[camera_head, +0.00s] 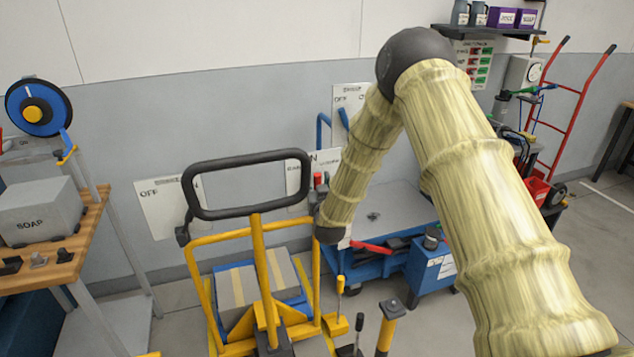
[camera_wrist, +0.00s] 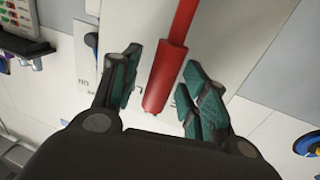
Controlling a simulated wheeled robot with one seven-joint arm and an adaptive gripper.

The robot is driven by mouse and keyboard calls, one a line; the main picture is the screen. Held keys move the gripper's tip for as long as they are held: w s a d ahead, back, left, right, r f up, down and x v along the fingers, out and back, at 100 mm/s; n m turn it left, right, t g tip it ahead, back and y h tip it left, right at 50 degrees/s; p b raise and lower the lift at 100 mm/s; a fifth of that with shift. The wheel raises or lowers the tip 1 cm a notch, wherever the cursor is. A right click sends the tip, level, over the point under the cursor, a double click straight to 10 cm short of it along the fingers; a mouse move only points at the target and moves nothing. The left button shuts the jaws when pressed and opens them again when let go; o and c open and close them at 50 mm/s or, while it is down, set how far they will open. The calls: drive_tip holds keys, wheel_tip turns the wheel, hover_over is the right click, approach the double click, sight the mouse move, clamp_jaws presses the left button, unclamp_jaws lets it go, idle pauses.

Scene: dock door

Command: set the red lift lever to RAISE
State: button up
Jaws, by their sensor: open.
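The red lift lever (camera_wrist: 166,75) shows in the wrist view as a rod with a thicker red grip, entering from the top edge. Its grip end lies between the two teal-padded fingers of my gripper (camera_wrist: 160,78). The fingers are apart, one on each side, with a visible gap to the grip on both sides. In the head view my gripper cannot be made out clearly beyond the dark wrist end of my arm. A red bar shows just right of that wrist and a small red part above it; I cannot tell which belongs to the lever. No RAISE marking is readable.
A yellow cart (camera_head: 203,290) with a black handle stands left of my wrist. A blue lift unit (camera_head: 432,268) is to its right. A bench (camera_head: 62,250) with a soap box (camera_head: 40,218) is at the left. A red hand truck (camera_head: 570,120) stands at the right.

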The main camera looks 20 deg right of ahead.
drive_tip(key=shift+w, duration=0.1)
drive_tip(key=shift+c, duration=0.3)
clamp_jaws()
